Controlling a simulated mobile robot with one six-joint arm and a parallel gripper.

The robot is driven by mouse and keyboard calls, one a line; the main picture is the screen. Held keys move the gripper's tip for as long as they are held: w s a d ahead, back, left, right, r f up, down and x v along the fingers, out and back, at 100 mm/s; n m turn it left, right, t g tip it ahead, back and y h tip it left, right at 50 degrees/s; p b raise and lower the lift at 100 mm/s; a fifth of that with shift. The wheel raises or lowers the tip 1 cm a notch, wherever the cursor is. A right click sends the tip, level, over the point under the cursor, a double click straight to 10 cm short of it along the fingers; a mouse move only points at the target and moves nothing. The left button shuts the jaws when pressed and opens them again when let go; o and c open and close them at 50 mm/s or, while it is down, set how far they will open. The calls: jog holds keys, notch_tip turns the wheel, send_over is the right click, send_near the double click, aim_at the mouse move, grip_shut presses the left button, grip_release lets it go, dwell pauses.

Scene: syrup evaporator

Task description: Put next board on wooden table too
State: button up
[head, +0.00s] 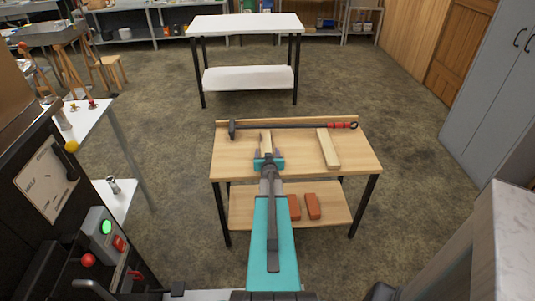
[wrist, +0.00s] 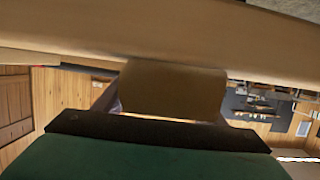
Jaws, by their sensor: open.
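The wooden table (head: 300,170) stands in front of me. One pale board (head: 328,149) lies flat on its top at the right. A second pale board (head: 265,139) lies to its left, with its near end at my gripper (head: 266,156). My gripper is open, low over the table top, its jaws around or just beside that near end. In the wrist view, the board's end (wrist: 172,88) fills the space in front of the gripper, close to the table top (wrist: 150,32). Whether the fingers touch it cannot be told.
A long dark tool with red bands (head: 290,125) lies along the table's back edge. Several orange bricks (head: 312,206) sit on its lower shelf. A white table (head: 245,24) stands behind, a grey cabinet (head: 492,85) at right, a control panel (head: 105,235) at left.

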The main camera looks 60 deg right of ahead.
jog(key=shift+b+v, duration=0.75)
jog(key=shift+v, duration=5.25)
jog(key=shift+r, duration=0.1)
